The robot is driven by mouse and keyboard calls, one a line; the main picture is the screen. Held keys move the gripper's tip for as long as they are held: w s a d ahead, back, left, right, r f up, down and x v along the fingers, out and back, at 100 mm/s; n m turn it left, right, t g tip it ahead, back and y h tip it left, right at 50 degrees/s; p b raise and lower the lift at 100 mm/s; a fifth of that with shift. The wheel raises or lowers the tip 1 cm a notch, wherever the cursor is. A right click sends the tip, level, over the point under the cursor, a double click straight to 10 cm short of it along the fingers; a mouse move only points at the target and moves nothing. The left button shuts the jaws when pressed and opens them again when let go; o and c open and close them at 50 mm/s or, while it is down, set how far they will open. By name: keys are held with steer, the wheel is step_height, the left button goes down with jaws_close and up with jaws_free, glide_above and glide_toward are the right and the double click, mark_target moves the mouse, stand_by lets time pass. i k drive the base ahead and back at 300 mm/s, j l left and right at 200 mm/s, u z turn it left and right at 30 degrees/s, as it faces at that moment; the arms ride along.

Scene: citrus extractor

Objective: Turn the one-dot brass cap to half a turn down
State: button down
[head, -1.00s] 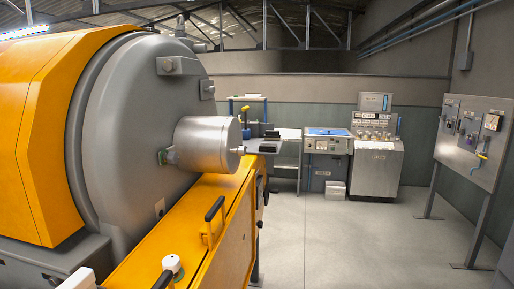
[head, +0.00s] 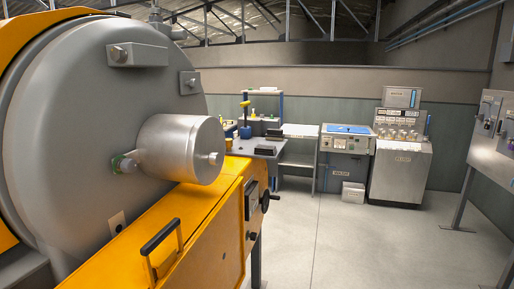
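I cannot make out a one-dot brass cap in the head view. My gripper is not in view.
The orange housing (head: 205,215) with a black handle (head: 162,245) fills the lower left. Behind stand a bench (head: 268,146), a blue-topped unit (head: 345,140) and a grey cabinet (head: 400,180). A panel (head: 492,125) stands at right. Grey floor (head: 330,245) between is clear.

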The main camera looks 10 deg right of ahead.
mark_target(229, 141)
steer(key=i+l, duration=0.35)
steer(key=l, duration=0.15)
steer(key=i+l, duration=0.4)
steer(key=l, duration=0.15)
steer(key=j+u, duration=0.05)
